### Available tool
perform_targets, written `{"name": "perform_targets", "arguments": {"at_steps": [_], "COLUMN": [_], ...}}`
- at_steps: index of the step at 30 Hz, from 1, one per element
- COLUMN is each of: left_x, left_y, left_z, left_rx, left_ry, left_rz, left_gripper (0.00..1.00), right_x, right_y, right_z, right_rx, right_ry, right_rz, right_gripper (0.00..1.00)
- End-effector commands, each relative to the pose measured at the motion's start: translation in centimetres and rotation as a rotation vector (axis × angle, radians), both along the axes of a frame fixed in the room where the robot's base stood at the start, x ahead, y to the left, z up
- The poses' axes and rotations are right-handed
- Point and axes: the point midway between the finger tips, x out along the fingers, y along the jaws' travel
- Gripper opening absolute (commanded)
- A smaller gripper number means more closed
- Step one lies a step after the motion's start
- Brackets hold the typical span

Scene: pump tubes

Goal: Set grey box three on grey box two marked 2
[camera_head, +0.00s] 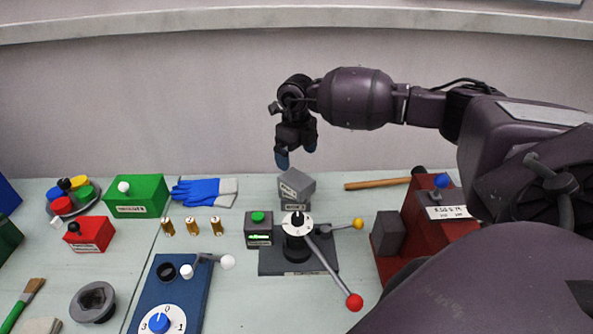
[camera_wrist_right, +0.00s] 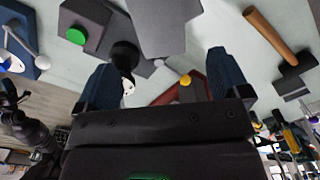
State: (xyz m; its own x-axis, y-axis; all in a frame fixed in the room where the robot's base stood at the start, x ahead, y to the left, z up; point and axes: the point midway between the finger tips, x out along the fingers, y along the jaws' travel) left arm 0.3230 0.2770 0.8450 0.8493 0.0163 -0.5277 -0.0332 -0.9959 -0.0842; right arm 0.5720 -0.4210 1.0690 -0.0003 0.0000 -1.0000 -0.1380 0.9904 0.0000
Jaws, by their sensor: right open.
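A grey box (camera_head: 296,184) with a label on its front sits tilted and turned on top of another grey box (camera_head: 291,206), which is mostly hidden under it. I cannot read the numbers on either label. The upper box also shows in the right wrist view (camera_wrist_right: 165,25), beyond the fingers. My right gripper (camera_head: 296,154) is just above the upper box, pointing down, open and empty. Its two blue fingertips stand apart in the right wrist view (camera_wrist_right: 165,76). My left gripper is not in the head view.
In front of the boxes stand a dark box with a green button (camera_head: 258,231) and a lever device (camera_head: 297,242) with red and yellow knobs. A wooden handle (camera_head: 376,184) lies to the right, near a red machine (camera_head: 419,234). Blue gloves (camera_head: 204,192) lie to the left.

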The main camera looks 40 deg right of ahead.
Motion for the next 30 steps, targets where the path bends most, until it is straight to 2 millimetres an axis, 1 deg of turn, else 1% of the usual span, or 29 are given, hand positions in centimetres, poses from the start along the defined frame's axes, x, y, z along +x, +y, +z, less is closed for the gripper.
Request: {"name": "perform_targets", "arguments": {"at_steps": [3,6,9,30], "left_x": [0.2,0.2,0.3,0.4], "left_y": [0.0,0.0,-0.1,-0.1], "left_z": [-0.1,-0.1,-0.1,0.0], "left_rx": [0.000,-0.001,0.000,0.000], "left_ry": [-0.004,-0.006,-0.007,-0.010], "left_rz": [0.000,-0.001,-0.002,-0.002], "left_gripper": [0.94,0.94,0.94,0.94], "right_x": [0.0,0.0,0.0,0.0], "right_y": [0.0,0.0,0.0,0.0], "right_z": [1.5,2.3,2.6,2.7], "right_rx": [-0.001,0.000,0.000,0.000], "right_ry": [-0.002,-0.001,-0.001,0.000], "right_rz": [0.001,0.001,0.001,0.001], "right_gripper": [0.94,0.94,0.94,0.94]}}
